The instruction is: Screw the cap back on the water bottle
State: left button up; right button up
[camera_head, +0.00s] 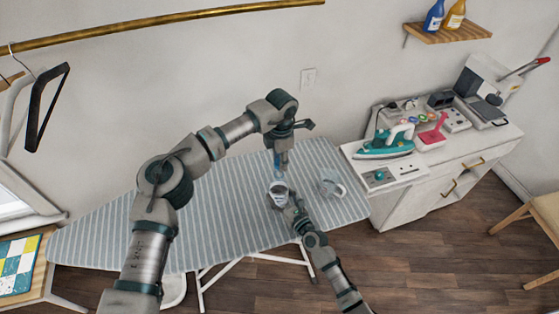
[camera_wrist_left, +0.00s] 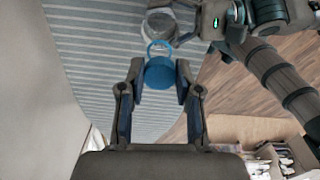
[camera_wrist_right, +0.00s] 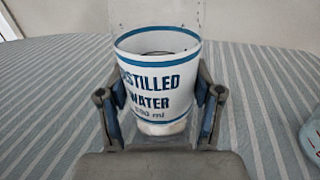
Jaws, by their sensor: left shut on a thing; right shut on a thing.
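The water bottle (camera_head: 279,190) stands on the striped ironing board (camera_head: 215,212); its white "DISTILLED WATER" label (camera_wrist_right: 158,80) shows in the right wrist view. My right gripper (camera_wrist_right: 158,118) is shut around the lower part of the bottle, one finger on each side. The bottle's top shows no cap on it. My left gripper (camera_wrist_left: 158,80) is shut on the blue cap (camera_wrist_left: 158,74), which has a loop. In the head view my left gripper (camera_head: 281,160) points down, with the cap just above the bottle. The exact gap between cap and bottle is hard to tell.
A clear container with a handle (camera_head: 332,187) stands on the board right of the bottle. A white cabinet (camera_head: 425,190) with a teal iron (camera_head: 385,144) and sewing things is at the right. A wall shelf (camera_head: 448,34) holds two bottles. The board's left part is clear.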

pick_arm(q)
jog(key=shift+d+f, duration=0.15)
jog(key=shift+f, duration=0.2)
jog(key=shift+d, duration=0.45)
jog(key=shift+a, duration=0.2)
jog(key=shift+a+f, duration=0.15)
jog(key=shift+f, duration=0.75)
jog(key=shift+f, duration=0.55)
jog(key=m, duration=2.9)
jog(key=shift+a, duration=0.35)
